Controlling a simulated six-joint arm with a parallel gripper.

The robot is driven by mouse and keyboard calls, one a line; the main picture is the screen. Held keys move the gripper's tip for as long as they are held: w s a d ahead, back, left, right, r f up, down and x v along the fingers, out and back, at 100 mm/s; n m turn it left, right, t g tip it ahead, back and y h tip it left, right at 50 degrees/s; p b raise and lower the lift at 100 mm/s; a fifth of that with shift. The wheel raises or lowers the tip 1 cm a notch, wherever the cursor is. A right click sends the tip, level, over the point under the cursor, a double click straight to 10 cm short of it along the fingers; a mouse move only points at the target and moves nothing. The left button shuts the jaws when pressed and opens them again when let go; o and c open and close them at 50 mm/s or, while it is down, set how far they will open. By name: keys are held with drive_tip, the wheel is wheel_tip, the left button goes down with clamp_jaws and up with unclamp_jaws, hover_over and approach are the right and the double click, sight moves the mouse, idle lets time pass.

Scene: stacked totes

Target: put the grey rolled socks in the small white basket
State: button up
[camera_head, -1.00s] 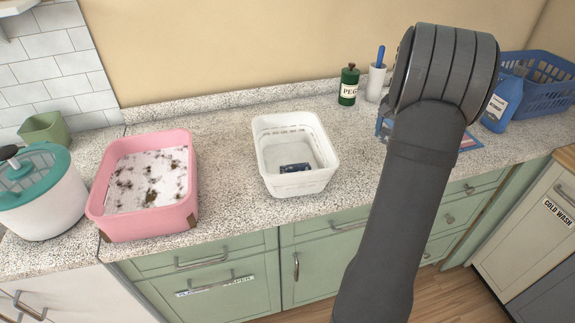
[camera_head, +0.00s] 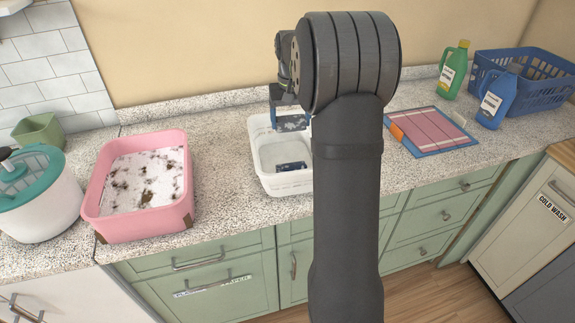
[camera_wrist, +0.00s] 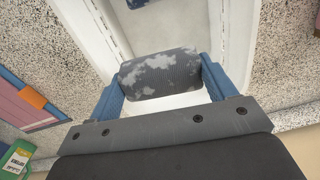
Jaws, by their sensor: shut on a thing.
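My gripper (camera_wrist: 158,78) is shut on the grey rolled socks (camera_wrist: 160,72), a grey roll with pale cloudy patches, held between its blue fingers in the wrist view. The small white basket (camera_head: 270,187) stands on the counter in the head view. My gripper is above its back part, and the basket's wall also shows in the wrist view (camera_wrist: 100,25). A dark blue patterned roll (camera_head: 291,166) lies inside the basket near its front.
A pink tub (camera_head: 142,222) with a stained white lining stands left of the basket, near a white pot with a teal lid (camera_head: 35,170). To the right are a pink and blue folder (camera_head: 432,132), green and blue bottles (camera_head: 453,70) and a blue basket (camera_head: 540,85).

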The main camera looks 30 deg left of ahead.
hover_over(286, 160)
wheel_tip(286, 160, down, 5)
drive_tip(key=shift+f, duration=2.65)
drive_tip(key=o, duration=1)
drive_tip(key=shift+f, duration=0.1)
wheel_tip(286, 160, up, 12)
drive_tip(key=shift+r, duration=0.15)
